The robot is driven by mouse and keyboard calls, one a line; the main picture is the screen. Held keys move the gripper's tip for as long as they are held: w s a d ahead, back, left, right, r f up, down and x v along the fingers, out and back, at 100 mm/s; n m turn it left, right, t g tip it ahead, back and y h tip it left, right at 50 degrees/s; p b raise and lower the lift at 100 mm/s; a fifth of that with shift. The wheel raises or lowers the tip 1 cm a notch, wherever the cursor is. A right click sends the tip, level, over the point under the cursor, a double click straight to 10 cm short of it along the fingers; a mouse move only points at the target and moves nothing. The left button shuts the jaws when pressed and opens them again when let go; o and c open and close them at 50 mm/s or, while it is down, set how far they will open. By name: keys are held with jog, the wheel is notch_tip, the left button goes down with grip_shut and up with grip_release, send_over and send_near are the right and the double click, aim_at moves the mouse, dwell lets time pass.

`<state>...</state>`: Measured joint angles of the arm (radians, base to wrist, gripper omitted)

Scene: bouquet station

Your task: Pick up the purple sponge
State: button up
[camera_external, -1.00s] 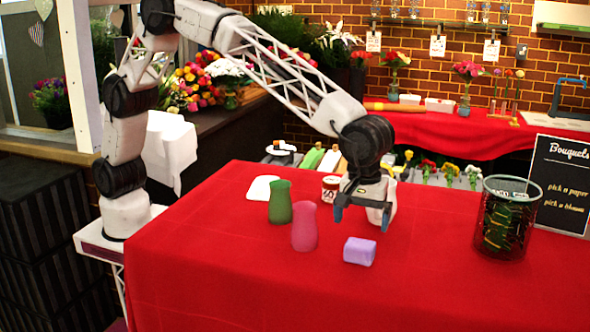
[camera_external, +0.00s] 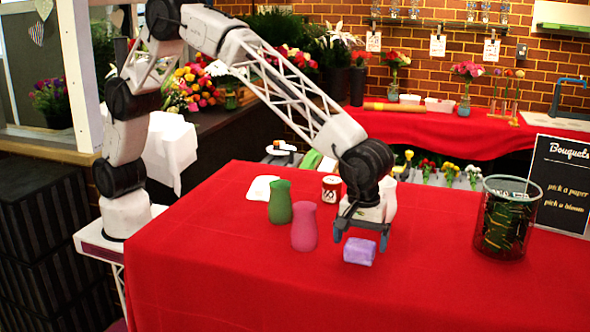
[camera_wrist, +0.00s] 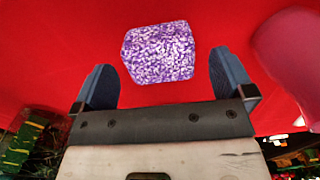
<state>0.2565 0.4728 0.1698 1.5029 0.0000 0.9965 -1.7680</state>
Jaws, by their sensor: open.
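My gripper (camera_external: 361,238) is open and empty, pointing down just above and behind the sponge. In the wrist view its two blue fingers (camera_wrist: 162,70) are spread wider than the sponge. I cannot tell the exact height gap.
A pink vase (camera_external: 304,227) stands close to the left of the sponge, with a green vase (camera_external: 280,202) behind it. A can (camera_external: 331,188) and a white vase (camera_external: 389,199) stand near my gripper. A dark mesh bin (camera_external: 506,218) is at right.

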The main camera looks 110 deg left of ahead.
aim_at(360, 243)
jog(key=shift+f, duration=1)
jog(key=shift+c, duration=0.5)
jog(key=c, duration=0.9)
jog(key=shift+o, duration=0.2)
jog(key=shift+r, duration=5)
